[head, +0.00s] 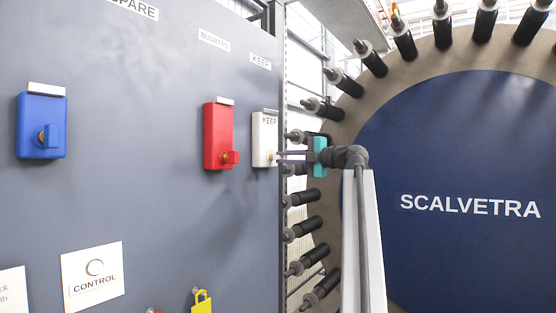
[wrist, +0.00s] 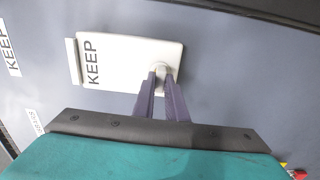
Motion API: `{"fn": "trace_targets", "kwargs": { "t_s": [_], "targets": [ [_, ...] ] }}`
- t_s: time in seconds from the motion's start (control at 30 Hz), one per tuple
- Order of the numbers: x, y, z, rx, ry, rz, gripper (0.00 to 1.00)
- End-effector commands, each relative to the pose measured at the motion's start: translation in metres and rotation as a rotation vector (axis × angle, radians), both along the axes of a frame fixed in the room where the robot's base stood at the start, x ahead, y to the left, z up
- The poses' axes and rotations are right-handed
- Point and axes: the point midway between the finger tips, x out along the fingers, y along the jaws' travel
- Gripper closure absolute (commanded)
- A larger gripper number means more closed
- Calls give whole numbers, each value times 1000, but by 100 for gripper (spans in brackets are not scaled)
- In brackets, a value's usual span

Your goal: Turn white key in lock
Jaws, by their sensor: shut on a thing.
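The white lock (head: 264,138), marked KEEP, is mounted near the right edge of the grey panel. It also shows in the wrist view (wrist: 125,62). The white key (wrist: 160,72) sits at the lock's face, largely hidden by my fingers, so how far it is turned cannot be told. My gripper (head: 282,157) reaches in from the right, level with the lock's lower part. In the wrist view, its two purple fingers (wrist: 164,84) are shut on the white key.
A red lock (head: 217,136) with a red key is left of the white one, and a blue lock (head: 41,126) is farther left.

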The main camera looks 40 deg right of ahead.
Motion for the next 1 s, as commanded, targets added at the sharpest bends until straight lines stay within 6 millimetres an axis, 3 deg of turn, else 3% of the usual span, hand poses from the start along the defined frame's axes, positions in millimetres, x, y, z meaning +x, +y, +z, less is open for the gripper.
{"fn": "trace_targets", "kwargs": {
  "t_s": [0.03, 0.07, 0.1, 0.2, 0.67, 1.0],
  "targets": [
    [1, 1, 1, -22, -8, 0, 100],
    [1, 1, 1, -24, -9, 0, 85],
    [1, 0, 1, -23, -9, 0, 78],
    [1, 0, 1, -22, -7, 0, 66],
    [-7, -2, 0, -20, -6, -1, 66],
    [-49, -12, 0, -21, -6, -3, 66]
  ]
}}
